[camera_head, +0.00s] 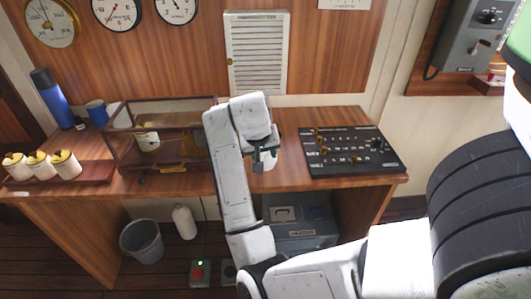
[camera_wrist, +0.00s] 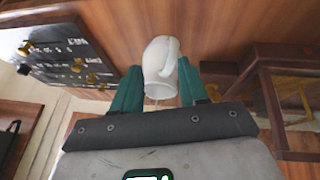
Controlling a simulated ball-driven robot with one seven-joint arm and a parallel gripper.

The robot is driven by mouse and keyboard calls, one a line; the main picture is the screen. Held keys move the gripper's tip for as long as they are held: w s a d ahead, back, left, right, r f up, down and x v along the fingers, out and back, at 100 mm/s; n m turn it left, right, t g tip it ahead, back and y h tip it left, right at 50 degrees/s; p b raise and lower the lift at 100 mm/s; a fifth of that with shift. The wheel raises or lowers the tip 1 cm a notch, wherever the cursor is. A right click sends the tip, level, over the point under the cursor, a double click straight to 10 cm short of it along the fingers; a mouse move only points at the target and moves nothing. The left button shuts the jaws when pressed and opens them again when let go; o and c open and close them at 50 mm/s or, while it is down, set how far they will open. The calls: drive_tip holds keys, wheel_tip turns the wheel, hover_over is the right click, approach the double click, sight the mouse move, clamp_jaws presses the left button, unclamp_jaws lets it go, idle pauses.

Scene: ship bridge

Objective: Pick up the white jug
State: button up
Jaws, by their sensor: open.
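My gripper (camera_wrist: 158,80) is open, with one teal finger on each side of the jug's near end. I cannot tell whether either finger touches it. In the head view my gripper (camera_head: 262,160) is over the middle of the desk, and the jug is mostly hidden behind it.
The black control panel (camera_head: 350,150) lies right of my gripper. A glass-sided wooden case (camera_head: 180,150) stands close on the left. Farther left are white jars (camera_head: 64,164), a blue mug (camera_head: 97,112) and a blue flask (camera_head: 50,98). A white bottle (camera_head: 184,222) is on the floor.

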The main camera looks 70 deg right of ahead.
sight(261, 157)
drive_tip(key=r+m+y, duration=0.1)
drive_tip(key=r, duration=0.1)
drive_tip(key=d+r+m+y+p, duration=0.1)
drive_tip(key=r+m+y, duration=0.1)
drive_tip(key=w+d+r+m+y, duration=0.1)
drive_tip(key=r+m+y, duration=0.1)
drive_tip(key=shift+r+p, duration=0.1)
drive_tip(key=shift+p, duration=0.3)
drive_tip(key=f, duration=0.3)
drive_tip(key=f+p, duration=0.1)
drive_tip(key=f, duration=0.3)
drive_tip(key=f+p, duration=0.1)
drive_tip(key=f, duration=0.2)
drive_tip(key=shift+w+a+f, duration=0.15)
drive_tip(key=shift+w+f, duration=0.1)
drive_tip(key=shift+f, duration=0.1)
clamp_jaws()
